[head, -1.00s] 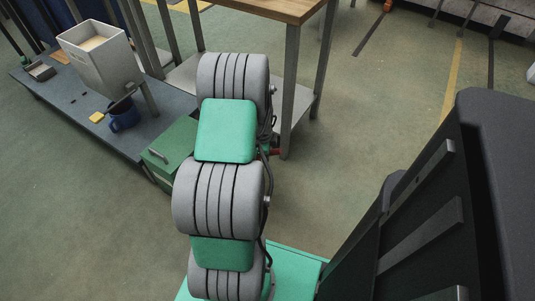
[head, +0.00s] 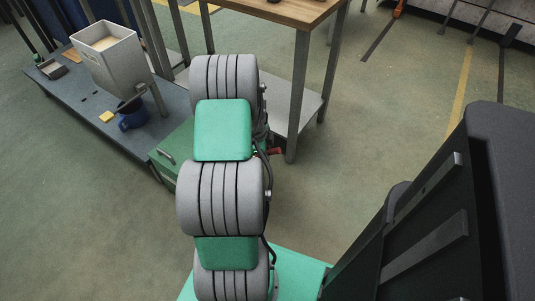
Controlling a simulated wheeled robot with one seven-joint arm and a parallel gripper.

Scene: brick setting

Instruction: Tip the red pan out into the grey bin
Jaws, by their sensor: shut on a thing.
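The grey bin (head: 119,68) is a tall light-grey box, open at the top, with a pale beige inside. It stands on the low dark bench at the upper left. A small bit of red (head: 276,151) shows just right of my arm, beside the table leg; I cannot tell whether it is part of the red pan. No other part of a red pan shows. My gripper is hidden behind my own grey and green arm links, so its jaws and anything in them cannot be seen.
The low bench (head: 85,101) also bears a blue mug (head: 132,122), a yellow block (head: 106,117) and a small tray (head: 52,70). A green box (head: 176,150) stands by the bench's near end. A wood-topped table (head: 290,9) is behind my arm. Floor to the right is open.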

